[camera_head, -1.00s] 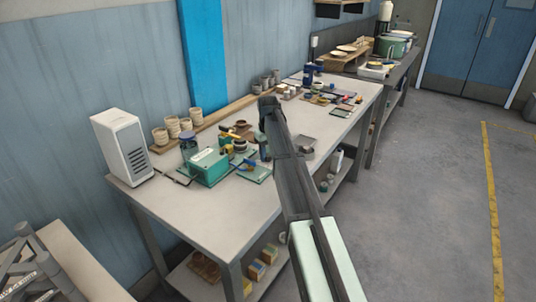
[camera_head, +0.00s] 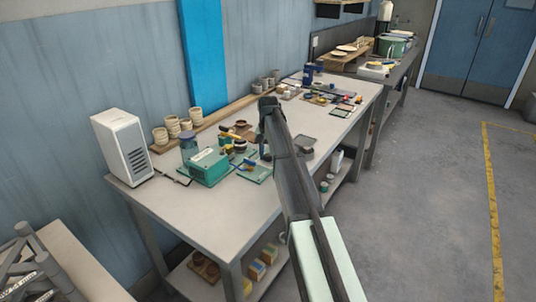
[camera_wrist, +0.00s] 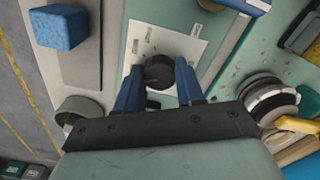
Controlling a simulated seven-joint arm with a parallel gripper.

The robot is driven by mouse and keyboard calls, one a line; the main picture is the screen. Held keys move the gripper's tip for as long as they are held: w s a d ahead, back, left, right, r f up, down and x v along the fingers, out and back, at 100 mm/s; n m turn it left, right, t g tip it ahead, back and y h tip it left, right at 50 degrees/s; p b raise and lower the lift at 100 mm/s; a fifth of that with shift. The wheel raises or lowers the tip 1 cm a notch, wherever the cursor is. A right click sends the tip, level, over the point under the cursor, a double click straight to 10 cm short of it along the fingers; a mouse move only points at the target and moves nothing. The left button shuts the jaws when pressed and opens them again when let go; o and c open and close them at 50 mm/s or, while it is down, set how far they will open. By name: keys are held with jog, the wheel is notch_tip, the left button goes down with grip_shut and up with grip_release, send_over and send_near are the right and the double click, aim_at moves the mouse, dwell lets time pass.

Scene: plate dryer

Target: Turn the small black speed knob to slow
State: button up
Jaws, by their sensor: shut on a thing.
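The small black round knob (camera_wrist: 159,73) shows in the wrist view, on a white label (camera_wrist: 146,46) fixed to a pale green surface. The print on the label is too small to read. My gripper (camera_wrist: 160,84) has its two blue fingers on either side of the knob and is shut on it. A second small dark round part (camera_wrist: 153,103) shows between the fingers, nearer the wrist. In the head view my gripper (camera_head: 265,155) points down over the table beside the teal box (camera_head: 209,168); the knob cannot be made out there.
In the wrist view a blue block (camera_wrist: 58,27) lies upper left, a grey cup (camera_wrist: 80,117) at left, and stacked round pieces (camera_wrist: 270,102) at right. A white vented unit (camera_head: 124,146) stands at the table's left end. The table's front (camera_head: 215,212) is clear.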

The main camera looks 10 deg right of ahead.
aim_at(268, 154)
jog(key=shift+m, duration=0.3)
jog(key=o, duration=1)
jog(key=shift+o, duration=0.2)
notch_tip(268, 154, up, 14)
jog(key=shift+f, duration=0.1)
dwell(0.4)
